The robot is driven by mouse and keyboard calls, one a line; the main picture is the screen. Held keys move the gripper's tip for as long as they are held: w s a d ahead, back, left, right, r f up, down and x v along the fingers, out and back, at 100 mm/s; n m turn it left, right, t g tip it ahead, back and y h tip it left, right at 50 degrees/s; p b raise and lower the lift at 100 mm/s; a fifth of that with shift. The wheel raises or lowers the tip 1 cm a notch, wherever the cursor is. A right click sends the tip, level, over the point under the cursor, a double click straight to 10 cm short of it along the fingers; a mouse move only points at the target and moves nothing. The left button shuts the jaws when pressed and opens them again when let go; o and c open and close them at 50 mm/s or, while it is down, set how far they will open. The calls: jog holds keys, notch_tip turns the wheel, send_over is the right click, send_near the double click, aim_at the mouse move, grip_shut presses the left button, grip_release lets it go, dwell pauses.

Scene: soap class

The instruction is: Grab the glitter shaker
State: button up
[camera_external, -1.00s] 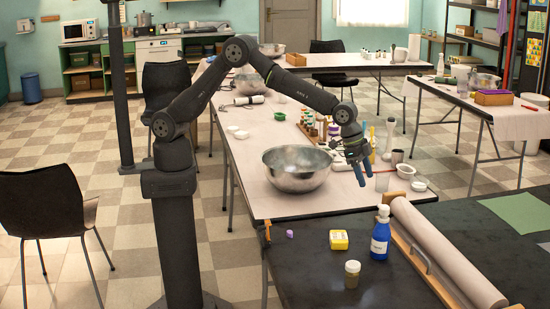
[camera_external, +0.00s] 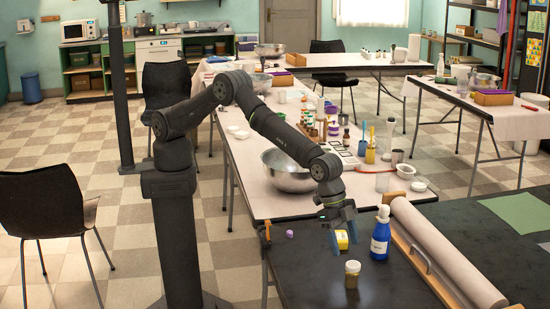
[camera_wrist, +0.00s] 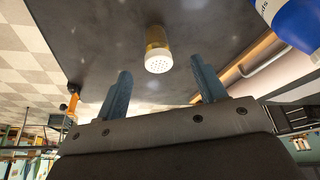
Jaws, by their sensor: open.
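The glitter shaker (camera_external: 352,276) is a small jar with a gold-brown body and a pale lid. It stands upright on the dark table in the external view. In the wrist view the shaker (camera_wrist: 158,50) shows its white perforated lid, beyond and between my two blue fingers. My gripper (camera_external: 342,240) points down above the table, a little above and behind the shaker. In the wrist view my gripper (camera_wrist: 162,92) is open with nothing between its fingers.
A blue bottle (camera_external: 380,238) stands right of my gripper, near a long paper roll (camera_external: 440,250). A yellow item (camera_external: 342,240) is partly hidden behind my fingers. A small purple item (camera_external: 290,234) lies to the left. A steel bowl (camera_external: 282,178) stands behind. The dark table (camera_external: 310,285) is clear around the shaker.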

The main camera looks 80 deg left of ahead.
aim_at(352, 274)
jog(key=x, duration=0.4)
jog(key=shift+d+f, duration=0.1)
jog(key=shift+f, duration=0.1)
jog(key=shift+d+x, duration=0.2)
jog(key=shift+x, duration=1.15)
jog(key=shift+d+x, duration=0.25)
jog(key=shift+x, duration=1.1)
jog(key=shift+s+r, duration=0.1)
jog(key=shift+r, duration=0.05)
jog(key=c, duration=1.1)
